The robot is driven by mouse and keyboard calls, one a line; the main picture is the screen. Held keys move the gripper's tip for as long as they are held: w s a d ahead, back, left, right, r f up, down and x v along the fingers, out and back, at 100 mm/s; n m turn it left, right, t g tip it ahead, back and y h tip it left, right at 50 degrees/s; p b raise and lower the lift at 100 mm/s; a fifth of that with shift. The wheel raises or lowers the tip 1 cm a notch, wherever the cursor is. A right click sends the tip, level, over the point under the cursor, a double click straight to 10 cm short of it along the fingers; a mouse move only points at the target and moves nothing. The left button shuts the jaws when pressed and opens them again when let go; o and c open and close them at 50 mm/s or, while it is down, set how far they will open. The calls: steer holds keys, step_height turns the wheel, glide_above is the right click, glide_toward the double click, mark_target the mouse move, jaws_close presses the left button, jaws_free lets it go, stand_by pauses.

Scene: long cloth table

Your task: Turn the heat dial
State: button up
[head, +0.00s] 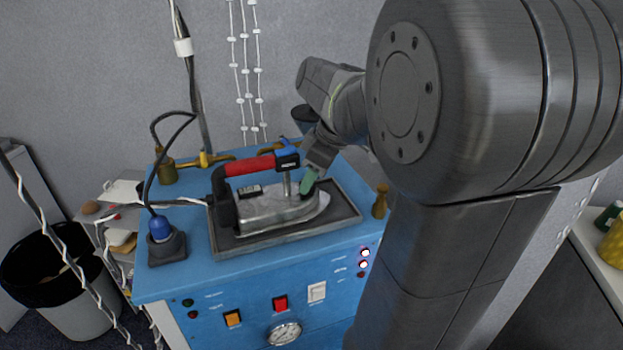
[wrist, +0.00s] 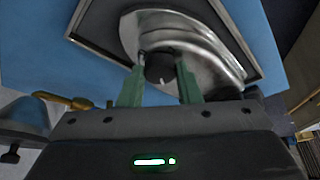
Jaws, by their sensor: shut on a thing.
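A silver steam iron (head: 275,207) with a red handle (head: 250,165) rests in a dark-rimmed tray (head: 228,243) on the blue ironing station. The heat dial (wrist: 160,66) is a small dark round knob on the iron's metal body in the wrist view. My gripper (wrist: 160,80) has its two green fingers on either side of the dial, shut on it. In the head view my gripper (head: 307,184) reaches down at the iron's right side; the dial is hidden there.
The blue station (head: 185,282) has switches and a gauge (head: 284,333) on its front. A blue-capped fitting with a cable (head: 160,229) stands at the left, and a brass knob (head: 380,201) at the right. A bin (head: 50,275) stands on the floor at left.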

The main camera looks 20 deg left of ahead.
steer(key=shift+m+t, duration=0.4)
steer(key=shift+m, duration=0.7)
steer(key=o, duration=1)
steer(key=v, duration=1.3)
steer(key=shift+s+r, duration=0.15)
steer(key=shift+r, duration=0.25)
